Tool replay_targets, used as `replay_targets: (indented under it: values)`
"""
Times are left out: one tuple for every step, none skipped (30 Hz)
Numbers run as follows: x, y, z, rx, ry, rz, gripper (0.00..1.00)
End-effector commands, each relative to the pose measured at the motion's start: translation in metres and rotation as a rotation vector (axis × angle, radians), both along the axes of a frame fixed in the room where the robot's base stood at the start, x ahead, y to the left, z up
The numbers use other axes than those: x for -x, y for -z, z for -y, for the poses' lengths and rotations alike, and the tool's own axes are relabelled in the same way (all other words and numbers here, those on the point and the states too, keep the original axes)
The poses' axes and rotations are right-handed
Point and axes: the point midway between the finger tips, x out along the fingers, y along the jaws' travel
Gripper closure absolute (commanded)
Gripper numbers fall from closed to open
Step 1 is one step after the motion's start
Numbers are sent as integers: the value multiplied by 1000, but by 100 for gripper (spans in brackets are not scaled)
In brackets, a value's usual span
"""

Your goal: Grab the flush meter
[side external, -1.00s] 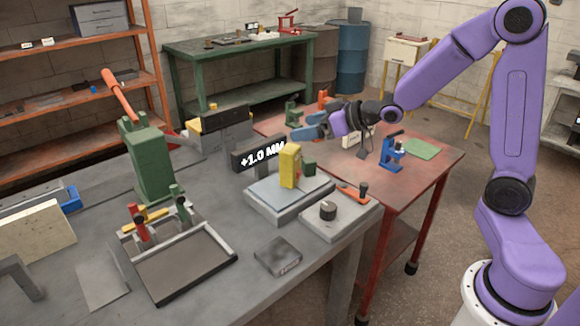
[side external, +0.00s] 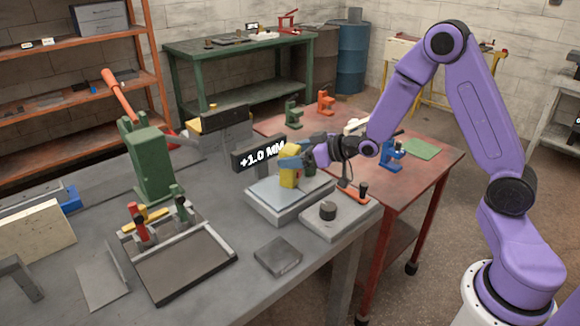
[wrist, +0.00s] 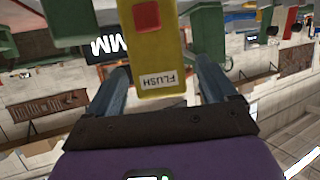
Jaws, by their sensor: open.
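The flush meter is a yellow block (side external: 288,179) standing upright on a grey plate on the bench. Its upper part is covered by my gripper in the side view. In the wrist view gaps show between the block and both fingers (wrist: 163,75).
A dark display (side external: 258,153) reading +1.0 MM stands just behind the flush meter. A grey block with a black knob (side external: 327,211) and an orange-handled tool (side external: 351,192) are at the right. A green press (side external: 147,160) and a dark tray (side external: 185,265) are at the left.

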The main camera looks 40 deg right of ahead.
Motion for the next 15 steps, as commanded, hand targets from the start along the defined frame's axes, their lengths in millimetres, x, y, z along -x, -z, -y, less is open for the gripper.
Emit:
replay_targets:
  values:
    - [-7, 4, -4, 0, -2, -1, 15]
    - [-11, 6, -5, 0, -2, -2, 15]
    - [-16, 8, -7, 0, -2, -2, 15]
    - [-19, 9, -9, 0, -2, -2, 15]
    - [-22, 10, -10, 0, -1, -1, 15]
    - [-25, 12, -11, 0, -1, -1, 15]
    - [-27, 13, -12, 0, -1, -1, 15]
    - [-29, 13, -13, 0, -1, -1, 15]
    - [-30, 14, -13, -1, -1, -1, 15]
    - [-31, 14, -14, -1, -1, -1, 15]
    - [-32, 15, -14, 0, 0, -1, 15]
    - [-32, 15, -14, 0, 0, -2, 15]
    - [-32, 15, -14, 0, 0, -1, 15]
    - [-32, 15, -14, 0, 0, -1, 15]
    - [-32, 15, -14, 0, 0, -1, 15]
